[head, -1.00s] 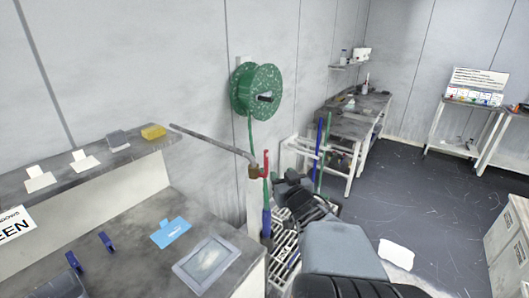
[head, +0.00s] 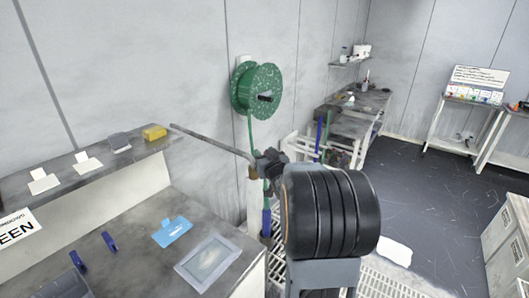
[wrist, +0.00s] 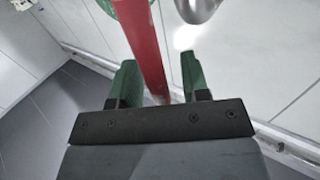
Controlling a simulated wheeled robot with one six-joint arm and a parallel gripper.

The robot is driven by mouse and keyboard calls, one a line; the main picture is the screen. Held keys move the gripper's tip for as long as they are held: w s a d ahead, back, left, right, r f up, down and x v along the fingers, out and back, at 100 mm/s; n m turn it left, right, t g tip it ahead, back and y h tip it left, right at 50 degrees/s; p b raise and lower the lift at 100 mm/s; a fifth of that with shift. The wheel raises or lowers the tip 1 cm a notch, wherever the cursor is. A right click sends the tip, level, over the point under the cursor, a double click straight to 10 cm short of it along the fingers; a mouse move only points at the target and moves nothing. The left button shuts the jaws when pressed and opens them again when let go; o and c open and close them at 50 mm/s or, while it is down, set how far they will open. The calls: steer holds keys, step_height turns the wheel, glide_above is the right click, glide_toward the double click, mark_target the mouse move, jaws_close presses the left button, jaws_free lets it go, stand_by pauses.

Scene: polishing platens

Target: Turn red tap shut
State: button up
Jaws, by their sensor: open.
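The red tap lever (wrist: 145,45) runs lengthwise through the wrist view, between the two green fingers of my gripper (wrist: 158,72). The fingers are open, one on each side of the lever; a gap shows on the right, and I cannot tell whether the left finger touches it. In the head view, my gripper (head: 268,162) is at the tap, and my arm hides the red lever. Part of the brass tap body (head: 253,173) shows at the end of a grey pipe (head: 212,143). A rounded metal part (wrist: 198,8) shows at the top of the wrist view.
A green hose reel (head: 257,90) hangs on the wall behind the tap. A grey bench (head: 140,225) with a framed panel (head: 208,262) and a blue card (head: 172,231) stands at left. White floor grating (head: 385,285) lies below my arm. Open floor (head: 410,200) is to the right.

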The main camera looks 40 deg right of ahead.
steer(key=shift+w+d, duration=0.1)
steer(key=shift+w, duration=0.25)
jaws_close()
stand_by(0.4)
